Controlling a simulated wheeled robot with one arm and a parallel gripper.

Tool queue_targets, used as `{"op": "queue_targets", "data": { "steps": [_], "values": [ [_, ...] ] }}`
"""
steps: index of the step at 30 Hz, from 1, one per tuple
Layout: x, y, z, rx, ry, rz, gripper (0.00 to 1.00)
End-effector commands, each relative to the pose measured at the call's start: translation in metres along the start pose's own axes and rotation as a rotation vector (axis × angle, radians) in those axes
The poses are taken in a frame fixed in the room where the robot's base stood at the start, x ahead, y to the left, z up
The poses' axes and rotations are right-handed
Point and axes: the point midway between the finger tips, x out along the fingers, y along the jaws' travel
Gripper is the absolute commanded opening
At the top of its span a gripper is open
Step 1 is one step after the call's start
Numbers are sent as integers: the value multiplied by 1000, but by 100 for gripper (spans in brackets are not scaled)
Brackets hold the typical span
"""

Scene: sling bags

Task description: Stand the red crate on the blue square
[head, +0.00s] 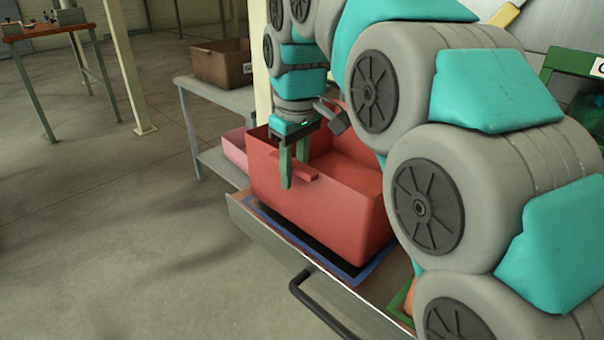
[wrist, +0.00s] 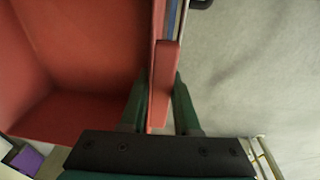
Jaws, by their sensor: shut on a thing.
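The red crate (head: 318,215) is an open-topped box, upright over the blue square (head: 372,267) on a cart top. The square shows as a blue border with a dark strip inside it, along the crate's near sides; the crate hides the rest. I cannot tell whether the crate's bottom touches the surface. My gripper (head: 294,166) is shut on the crate's near left wall at a small red ledge. In the wrist view, the green fingers of my gripper (wrist: 160,105) lie either side of the wall of the red crate (wrist: 85,45), with a blue strip (wrist: 172,20) beyond.
The cart edge (head: 300,257) has a dark handle (head: 310,305). A grey table (head: 215,93) with a brown box (head: 222,63) stands behind, with a pink bin (head: 236,148) on its lower shelf. My arm hides much of the right side.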

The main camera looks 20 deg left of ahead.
Motion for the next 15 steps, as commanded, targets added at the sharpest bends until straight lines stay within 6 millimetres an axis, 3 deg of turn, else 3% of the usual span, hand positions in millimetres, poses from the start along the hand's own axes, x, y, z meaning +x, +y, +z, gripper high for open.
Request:
{"op": "queue_targets", "data": {
  "steps": [6,15],
  "values": [
    [14,2,-4,-3,3,2,0],
    [15,2,-5,-3,3,2,0]
  ]
}}
